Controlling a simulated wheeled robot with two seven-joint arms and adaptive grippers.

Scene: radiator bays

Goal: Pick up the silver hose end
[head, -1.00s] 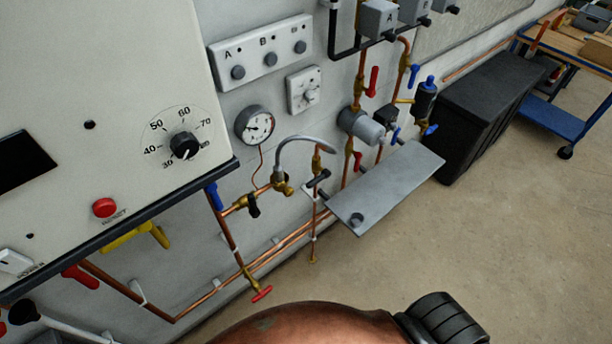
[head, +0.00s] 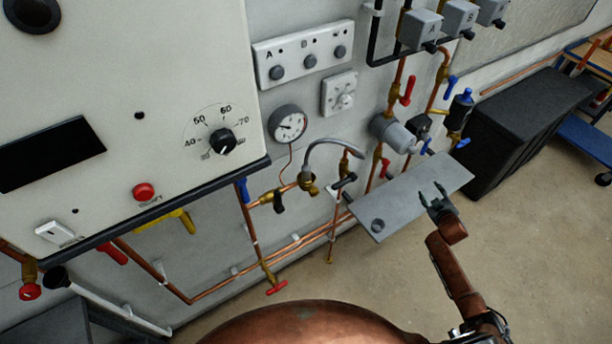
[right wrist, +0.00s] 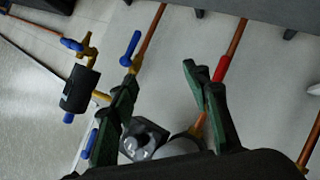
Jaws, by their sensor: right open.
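The silver hose (head: 333,141) arches up from a brass tap fitting (head: 307,183) on the wall pipes in the head view. Its free end (head: 361,154) curves over to the right, close to a copper pipe. My right gripper (head: 431,193) is open and empty, over the grey shelf plate and to the right of the hose end, well apart from it. In the right wrist view its two green-black fingers (right wrist: 160,75) are spread with nothing between them. The hose does not show clearly there. My left gripper is not in view.
The grey shelf plate (head: 400,207) juts from the wall below the hose end. A grey pump (head: 390,132), red and blue valve levers, and copper pipes crowd the wall. A black chest (head: 515,120) stands at right. The floor (head: 540,250) is clear.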

